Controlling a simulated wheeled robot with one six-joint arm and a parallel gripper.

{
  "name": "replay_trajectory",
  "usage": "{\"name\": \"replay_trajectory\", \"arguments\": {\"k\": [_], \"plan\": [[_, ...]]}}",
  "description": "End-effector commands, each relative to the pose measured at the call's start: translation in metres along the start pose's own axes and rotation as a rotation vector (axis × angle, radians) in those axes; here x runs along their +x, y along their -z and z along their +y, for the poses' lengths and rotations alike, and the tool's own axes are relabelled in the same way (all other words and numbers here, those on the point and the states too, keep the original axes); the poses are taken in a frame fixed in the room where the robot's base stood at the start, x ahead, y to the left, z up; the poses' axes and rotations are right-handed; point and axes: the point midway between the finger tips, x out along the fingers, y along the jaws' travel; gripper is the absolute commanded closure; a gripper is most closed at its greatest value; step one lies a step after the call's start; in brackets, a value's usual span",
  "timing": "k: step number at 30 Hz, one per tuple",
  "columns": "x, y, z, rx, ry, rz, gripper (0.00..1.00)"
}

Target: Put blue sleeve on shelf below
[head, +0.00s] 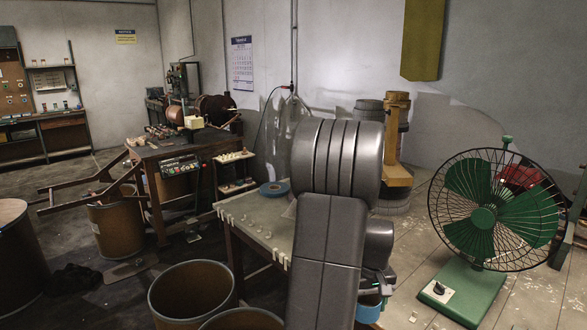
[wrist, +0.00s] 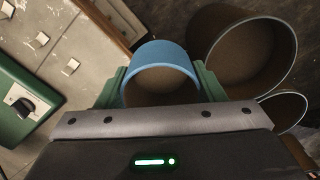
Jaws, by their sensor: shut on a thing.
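The blue sleeve (wrist: 160,50) is a short open ring between the green jaws of my gripper (wrist: 160,84) in the wrist view. The jaws are shut on it, one at each side. In the head view the sleeve (head: 368,312) shows at the bottom, under my arm, beyond the right side of the worktable (head: 240,210). Most of my gripper is hidden there by my arm. A small stand beside the winding machine has a lower shelf (head: 237,187) with small pale pieces on it. I cannot tell if it is the task's shelf.
A flat blue roll (head: 274,188) and small pale blocks are on the worktable. Open brown drums (head: 190,290) stand at the front; drums also show at right in the wrist view (wrist: 243,45). A green fan (head: 490,215) stands on the floor at the right.

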Motion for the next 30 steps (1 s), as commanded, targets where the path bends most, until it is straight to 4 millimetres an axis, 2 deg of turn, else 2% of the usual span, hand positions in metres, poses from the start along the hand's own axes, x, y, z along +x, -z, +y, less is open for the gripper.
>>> {"name": "replay_trajectory", "arguments": {"k": [8,11,15,21,25,30], "plan": [[0.033,0.034,-0.044,0.028,0.001,-0.003,0.59],[0.051,0.049,-0.069,0.046,0.001,-0.004,0.59],[0.083,0.069,-0.115,0.077,0.0,-0.006,0.59],[0.114,0.082,-0.161,0.117,0.0,-0.002,0.59],[0.123,0.085,-0.176,0.13,0.0,0.0,0.59],[0.126,0.086,-0.18,0.136,0.0,0.002,0.59]]}}
